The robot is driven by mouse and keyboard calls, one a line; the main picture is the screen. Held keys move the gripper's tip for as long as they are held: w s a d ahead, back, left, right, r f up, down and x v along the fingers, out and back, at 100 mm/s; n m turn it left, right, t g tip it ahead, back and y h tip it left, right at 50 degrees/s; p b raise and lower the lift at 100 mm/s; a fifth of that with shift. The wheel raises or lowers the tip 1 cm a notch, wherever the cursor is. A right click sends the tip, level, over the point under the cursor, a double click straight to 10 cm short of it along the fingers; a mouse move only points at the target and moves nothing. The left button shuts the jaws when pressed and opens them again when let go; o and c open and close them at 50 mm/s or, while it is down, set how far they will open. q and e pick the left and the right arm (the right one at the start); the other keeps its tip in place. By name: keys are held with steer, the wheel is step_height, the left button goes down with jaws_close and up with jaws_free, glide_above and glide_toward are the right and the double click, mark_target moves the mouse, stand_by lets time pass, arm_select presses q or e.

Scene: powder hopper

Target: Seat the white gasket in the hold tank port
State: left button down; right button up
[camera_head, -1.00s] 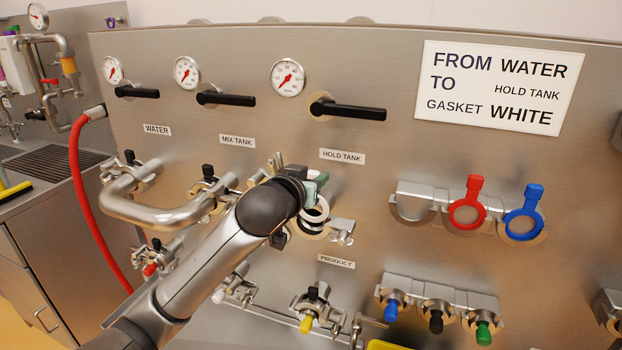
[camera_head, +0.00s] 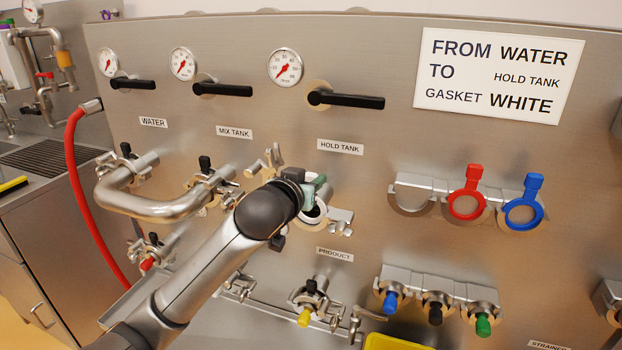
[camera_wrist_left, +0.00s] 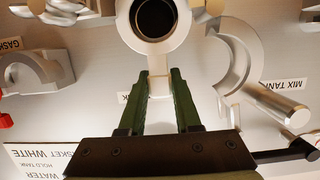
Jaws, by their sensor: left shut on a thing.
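My left gripper (camera_head: 316,188) is shut on the tab of the white gasket (camera_wrist_left: 158,47). In the left wrist view the green fingers (camera_wrist_left: 159,82) pinch the pale tab, and the ring is around a dark bore. In the head view the white gasket (camera_head: 313,222) is at the hold tank port below the HOLD TANK label (camera_head: 340,147), partly hidden by my wrist. I cannot tell whether it touches the port face. The open port clamp shows its halves at the left (camera_head: 265,160) and right (camera_head: 341,221). My right gripper is not in view.
A rack holds the red gasket (camera_head: 466,202) and blue gasket (camera_head: 524,212), with an empty place at its left. A bent steel pipe (camera_head: 150,205) lies left of my arm. The PRODUCT port (camera_head: 313,294) is below. The sign (camera_head: 497,75) reads WHITE.

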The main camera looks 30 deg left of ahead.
arm_select(q)
steer(key=shift+f, duration=0.45)
stand_by(0.3)
steer(key=c, duration=0.5)
jaws_free()
steer(key=shift+r, duration=0.1)
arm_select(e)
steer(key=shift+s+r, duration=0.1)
